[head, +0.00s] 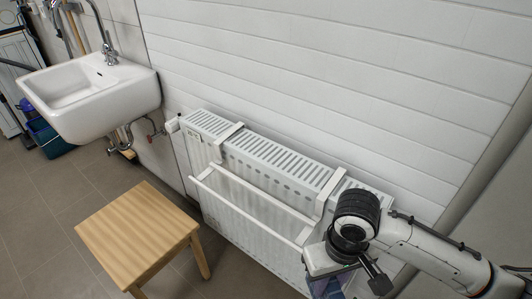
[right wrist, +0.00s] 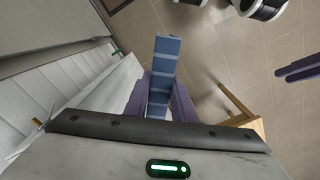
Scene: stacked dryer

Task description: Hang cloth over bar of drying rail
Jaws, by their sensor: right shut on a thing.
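The drying rail (head: 246,214) is a white frame hooked over the top of the radiator, with its front bar standing off the radiator's face. My right gripper (head: 332,286) is low at the right end of the rail, partly cut off by the bottom edge. In the right wrist view its purple fingers (right wrist: 163,100) are shut on the blue cloth (right wrist: 163,62), a striped strip sticking out beyond them. The cloth is not over the bar. Two purple fingers of my left gripper (right wrist: 298,68) show at the right edge of the right wrist view; their opening is unclear.
The white radiator (head: 270,150) stands against a white panelled wall. A wooden stool (head: 140,235) stands in front of it to the left, also partly visible in the right wrist view (right wrist: 240,108). A sink (head: 90,95) hangs farther left. Tiled floor lies open around the stool.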

